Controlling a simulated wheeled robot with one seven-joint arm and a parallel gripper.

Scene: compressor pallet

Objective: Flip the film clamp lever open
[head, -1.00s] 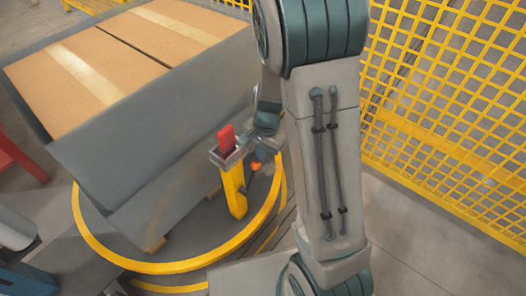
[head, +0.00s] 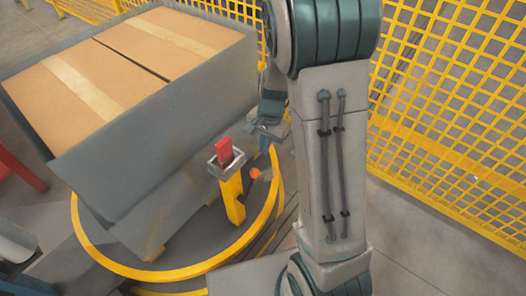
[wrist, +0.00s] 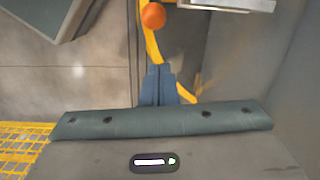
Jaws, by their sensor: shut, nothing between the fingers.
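The film clamp is a yellow post (head: 232,200) with a grey metal bracket (head: 226,163) on top. A red lever (head: 224,150) stands roughly upright in the bracket. An orange knob (head: 254,173) is to the right of the post. My gripper (head: 264,131) is up and to the right of the lever, apart from it. In the wrist view my gripper (wrist: 158,72) has its fingers together with nothing between them. The orange knob also shows there (wrist: 153,16), beyond the fingertips, and a grey metal edge (wrist: 228,4) is at the top right. The red lever is not visible in the wrist view.
Cardboard boxes (head: 100,72) wrapped in grey film (head: 150,135) stand on the round platform with a yellow rim (head: 190,271), left of the clamp. Yellow mesh fencing (head: 450,120) stands to the right. Open grey floor lies at the lower right (head: 430,240).

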